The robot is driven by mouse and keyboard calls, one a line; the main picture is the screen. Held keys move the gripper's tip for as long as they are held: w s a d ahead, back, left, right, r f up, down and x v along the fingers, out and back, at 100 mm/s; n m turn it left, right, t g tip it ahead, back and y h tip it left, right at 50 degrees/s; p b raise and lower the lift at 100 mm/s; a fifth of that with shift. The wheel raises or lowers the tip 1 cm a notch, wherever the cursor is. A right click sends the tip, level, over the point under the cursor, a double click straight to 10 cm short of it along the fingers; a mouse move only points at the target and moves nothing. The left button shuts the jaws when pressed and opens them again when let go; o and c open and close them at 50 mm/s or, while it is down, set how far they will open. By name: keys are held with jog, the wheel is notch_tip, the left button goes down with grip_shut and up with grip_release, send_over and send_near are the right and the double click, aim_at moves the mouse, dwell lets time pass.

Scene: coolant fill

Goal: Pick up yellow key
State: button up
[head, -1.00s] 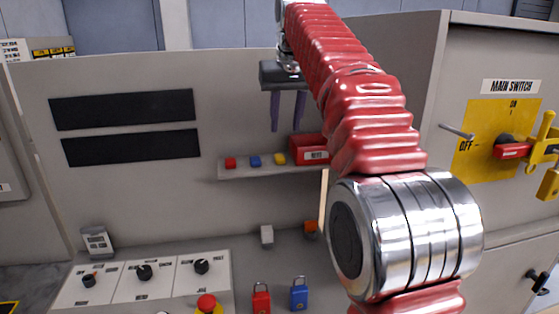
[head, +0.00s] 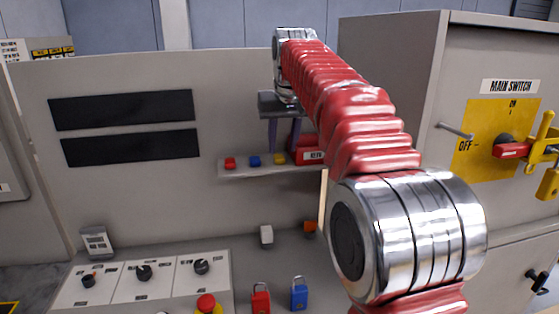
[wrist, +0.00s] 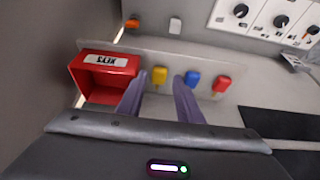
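The yellow key (head: 280,159) sits on a small shelf (head: 240,171), right of a blue key (head: 254,161) and a red key (head: 230,163). In the wrist view the yellow key (wrist: 158,76) shows between the two purple fingers of my gripper (wrist: 164,84), with the blue key (wrist: 192,78) near the other finger's tip. My gripper (head: 284,148) is open and empty, with its fingers pointing down just above the shelf around the yellow key's place. Whether a finger touches the key cannot be told.
A red box labelled for keys (wrist: 105,76) stands on the shelf close beside one finger. Below are a red padlock (head: 260,298), a blue padlock (head: 299,293) and a knob panel (head: 145,280). A main switch (head: 512,150) is at the right.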

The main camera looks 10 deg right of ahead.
aim_at(281, 159)
jog(key=shift+x, duration=2.3)
jog(key=shift+c, duration=0.6)
jog(key=c, duration=0.7)
jog(key=shift+o, duration=0.2)
jog(key=shift+r, duration=0.1)
notch_tip(281, 159, up, 10)
